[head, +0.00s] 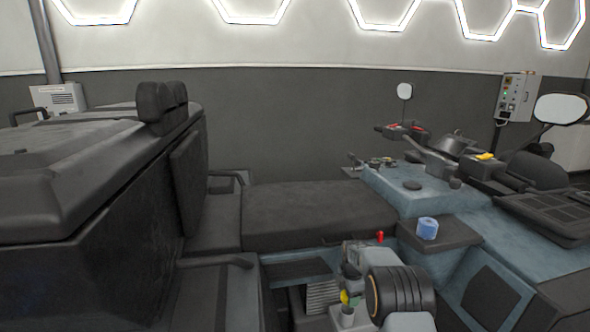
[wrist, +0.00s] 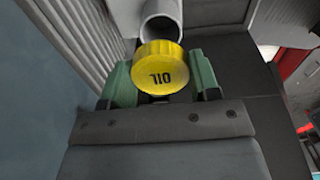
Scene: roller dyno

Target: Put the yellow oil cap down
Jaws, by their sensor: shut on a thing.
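A blue roll-shaped item (head: 427,228) stands on a small dark ledge (head: 455,235). A red knob (head: 380,236) sticks up near my arm. A long dark seat (head: 315,212) lies behind it. A ribbed grey panel (wrist: 85,45) runs along the left in the wrist view.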

